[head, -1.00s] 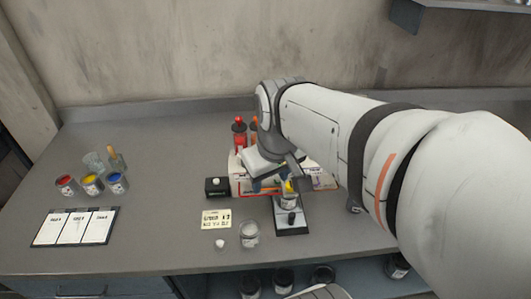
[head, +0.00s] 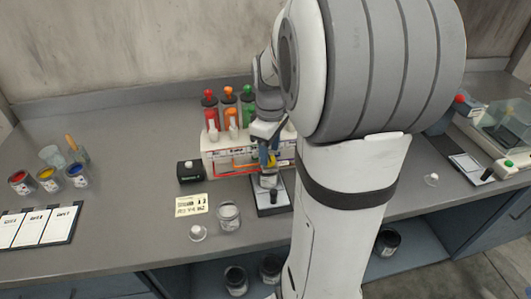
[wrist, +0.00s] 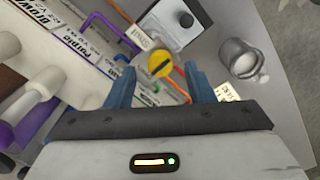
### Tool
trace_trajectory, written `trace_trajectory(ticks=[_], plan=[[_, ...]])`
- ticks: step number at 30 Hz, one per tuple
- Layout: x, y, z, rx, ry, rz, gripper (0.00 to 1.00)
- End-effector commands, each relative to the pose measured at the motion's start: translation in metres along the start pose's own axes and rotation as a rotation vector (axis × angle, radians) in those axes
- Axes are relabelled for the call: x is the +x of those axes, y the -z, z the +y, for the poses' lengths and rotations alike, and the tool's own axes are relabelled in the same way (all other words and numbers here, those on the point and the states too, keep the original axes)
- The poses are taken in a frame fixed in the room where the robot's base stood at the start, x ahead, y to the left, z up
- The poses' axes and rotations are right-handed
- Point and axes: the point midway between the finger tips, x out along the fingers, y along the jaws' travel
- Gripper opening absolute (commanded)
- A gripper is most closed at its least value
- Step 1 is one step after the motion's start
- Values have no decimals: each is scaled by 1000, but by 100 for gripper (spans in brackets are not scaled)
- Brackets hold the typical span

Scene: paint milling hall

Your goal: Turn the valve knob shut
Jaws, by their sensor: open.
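The valve knob is a yellow disc with a dark slot, seen face-on in the wrist view (wrist: 161,64). It sits on a pale fitting at the front of the rack of tubes. My gripper (wrist: 160,74) is open, with its blue fingers on either side of the knob in the picture. The knob appears at or just beyond the fingertips, and I see no contact. In the head view my gripper (head: 266,160) points down in front of the white rack, and the knob is mostly hidden by the fingers.
The white rack (head: 222,150) holds red, orange and green bottles. A flat stand with a black post (head: 272,197), a glass jar (head: 228,216), a label card (head: 191,205) and a black box (head: 190,171) are close by. Paint pots stand left.

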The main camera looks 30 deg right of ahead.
Motion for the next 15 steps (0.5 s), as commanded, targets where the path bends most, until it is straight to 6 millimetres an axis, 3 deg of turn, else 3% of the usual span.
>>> trace_trajectory(ticks=[6,15], plan=[[21,0,0,0,0,0,48],[22,1,0,0,-2,1,48]])
